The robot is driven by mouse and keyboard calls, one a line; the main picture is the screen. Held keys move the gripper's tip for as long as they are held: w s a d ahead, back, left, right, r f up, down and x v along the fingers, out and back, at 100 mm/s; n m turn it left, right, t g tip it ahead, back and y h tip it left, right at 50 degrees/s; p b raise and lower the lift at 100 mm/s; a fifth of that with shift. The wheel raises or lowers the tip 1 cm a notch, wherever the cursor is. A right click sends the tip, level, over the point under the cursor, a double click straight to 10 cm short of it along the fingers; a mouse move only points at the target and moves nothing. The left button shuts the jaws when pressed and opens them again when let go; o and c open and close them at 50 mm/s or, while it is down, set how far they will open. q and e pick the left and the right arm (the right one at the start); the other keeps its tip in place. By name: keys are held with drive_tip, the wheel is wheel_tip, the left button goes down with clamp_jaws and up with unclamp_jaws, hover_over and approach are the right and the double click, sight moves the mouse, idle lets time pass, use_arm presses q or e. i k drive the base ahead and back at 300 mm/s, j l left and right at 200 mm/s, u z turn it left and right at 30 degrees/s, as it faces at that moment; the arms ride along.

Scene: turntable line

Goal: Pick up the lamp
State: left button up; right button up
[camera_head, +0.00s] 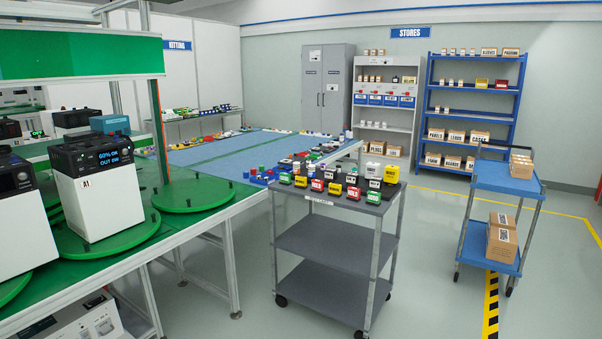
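I cannot make out a lamp for certain in the head view. A white and black device labelled A1 (92,190) stands on a green turntable (110,240) at the left. An empty green turntable (193,196) is to its right. Small red, yellow, green, white and black blocks (337,186) stand on top of a grey cart (322,211) in the middle; their labels are mostly too small to read. Neither of my grippers is in view.
A long bench with a blue mat (215,150) runs towards the back. A blue trolley (497,178) with boxes (502,236) stands at the right. Blue shelves (472,112) and a grey cabinet (327,90) line the back wall. The floor between cart and trolley is clear.

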sight(296, 164)
drive_tip(key=i+j+z, duration=0.15)
drive_tip(key=i, duration=0.35)
drive_tip(key=i+j+z, duration=0.1)
drive_tip(key=i+j, duration=0.25)
drive_tip(key=i, duration=0.15)
drive_tip(key=i+j+z, duration=0.15)
drive_tip(key=i+j, duration=0.15)
drive_tip(key=i, duration=0.2)
